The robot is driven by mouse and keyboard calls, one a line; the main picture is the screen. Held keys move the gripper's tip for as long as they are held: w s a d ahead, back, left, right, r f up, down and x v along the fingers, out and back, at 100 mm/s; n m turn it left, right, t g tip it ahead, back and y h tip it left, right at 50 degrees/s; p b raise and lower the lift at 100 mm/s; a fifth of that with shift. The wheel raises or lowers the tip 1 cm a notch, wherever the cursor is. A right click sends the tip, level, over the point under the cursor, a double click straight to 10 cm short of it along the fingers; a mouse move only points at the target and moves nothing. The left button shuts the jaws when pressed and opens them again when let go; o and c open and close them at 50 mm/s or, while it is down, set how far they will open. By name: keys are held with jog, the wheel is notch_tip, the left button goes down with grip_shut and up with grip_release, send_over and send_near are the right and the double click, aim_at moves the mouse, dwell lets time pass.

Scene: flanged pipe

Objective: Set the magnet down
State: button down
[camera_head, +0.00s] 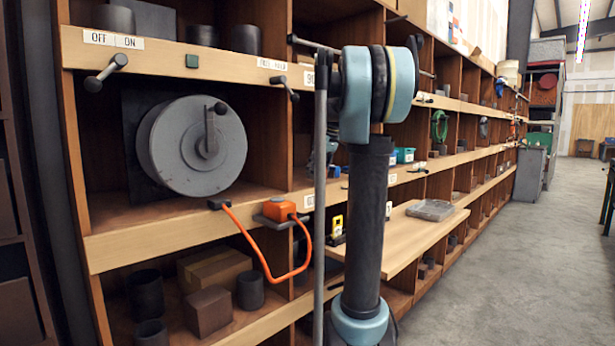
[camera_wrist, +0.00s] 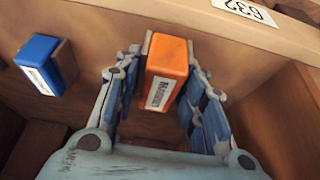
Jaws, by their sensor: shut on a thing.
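The magnet (camera_wrist: 166,68) is an orange block with a white label in the wrist view; the small print is hard to read. My gripper (camera_wrist: 169,45) has its two fingers closed on either side of it. The magnet is close to a wooden shelf surface; I cannot tell whether it touches it. A similar blue block (camera_wrist: 46,65) with a white label is to the left, apart from my gripper. In the head view my arm stands in front of the shelving, and I cannot make out my gripper or the held magnet.
A wooden rail (camera_wrist: 255,22) with a number label crosses the top of the wrist view. In the head view, a grey flanged disc (camera_head: 180,150) with a handle sits in the shelf at left. An orange cable (camera_head: 262,262) hangs below. The concrete floor (camera_head: 520,270) at right is clear.

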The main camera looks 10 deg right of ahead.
jog(key=w+a, duration=0.2)
jog(key=w, duration=0.1)
jog(key=shift+w+a, duration=0.2)
jog(key=shift+a, duration=0.05)
jog(key=shift+x, duration=0.8)
jog(key=c, duration=1)
grip_release()
jog(key=shift+c, duration=0.2)
jog(key=shift+s+d+r, duration=0.1)
jog(key=shift+r, duration=0.25)
jog(key=s+d, duration=0.2)
jog(key=s, duration=0.1)
jog(key=s+d, duration=0.2)
jog(key=s, duration=0.1)
jog(key=s+d, duration=0.2)
jog(key=shift+s+d+r, duration=0.2)
jog(key=shift+s, duration=0.2)
jog(key=shift+s+d, duration=0.35)
jog(key=shift+s, duration=0.2)
